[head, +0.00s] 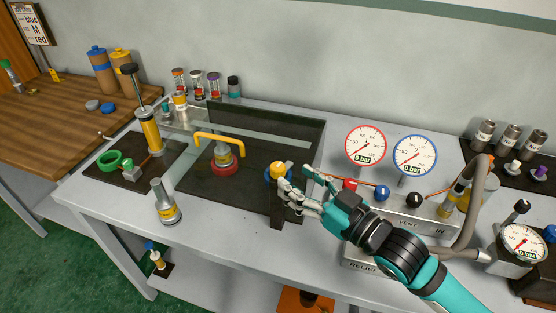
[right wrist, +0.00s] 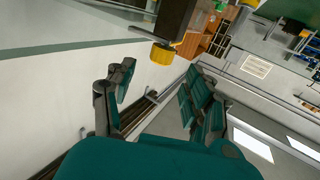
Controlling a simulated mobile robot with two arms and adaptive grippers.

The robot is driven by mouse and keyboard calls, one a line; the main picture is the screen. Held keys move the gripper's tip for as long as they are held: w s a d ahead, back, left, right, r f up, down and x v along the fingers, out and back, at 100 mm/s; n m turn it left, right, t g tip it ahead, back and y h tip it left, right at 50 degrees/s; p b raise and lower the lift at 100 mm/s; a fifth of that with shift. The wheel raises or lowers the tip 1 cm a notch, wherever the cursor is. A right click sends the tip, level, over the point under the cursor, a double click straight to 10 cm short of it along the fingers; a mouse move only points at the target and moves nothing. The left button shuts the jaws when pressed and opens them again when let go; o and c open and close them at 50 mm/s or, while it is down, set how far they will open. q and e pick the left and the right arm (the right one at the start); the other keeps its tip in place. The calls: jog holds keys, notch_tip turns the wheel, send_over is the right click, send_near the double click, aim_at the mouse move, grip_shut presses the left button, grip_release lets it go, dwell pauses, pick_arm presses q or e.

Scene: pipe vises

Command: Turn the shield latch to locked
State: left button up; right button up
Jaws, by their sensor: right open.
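The shield latch shows as a yellow knob (head: 277,169) with some blue beside it, on a dark post at the right front of the shield. A yellow knob (right wrist: 163,54) on a dark block also shows in the right wrist view, ahead of the fingers. The clear shield has a yellow handle (head: 219,138) over a pipe fitting with a red base ring (head: 224,166). My right gripper (head: 296,181) is open and empty, close to the right of the latch knob. I cannot tell whether a finger touches it. The latch's lock position cannot be read. My left gripper is out of view.
Red gauge (head: 364,146) and blue gauge (head: 415,155) stand behind my right arm, above a metal valve block (head: 420,213) with coloured knobs. A loose-standing metal fitting (head: 164,202) is at the bench's left front. Several small jars line the back.

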aim_at(280, 168)
jog(key=x, duration=0.5)
jog(key=shift+w+a+p, duration=0.15)
jog(key=shift+a+p, duration=0.1)
jog(key=shift+p, duration=0.15)
jog(key=shift+w+a, duration=0.15)
jog(key=shift+w, duration=0.05)
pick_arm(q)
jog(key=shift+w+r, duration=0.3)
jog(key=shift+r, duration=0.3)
pick_arm(e)
jog(key=shift+a, duration=0.1)
grip_shut()
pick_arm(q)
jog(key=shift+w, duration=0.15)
pick_arm(e)
jog(key=shift+w, duration=0.1)
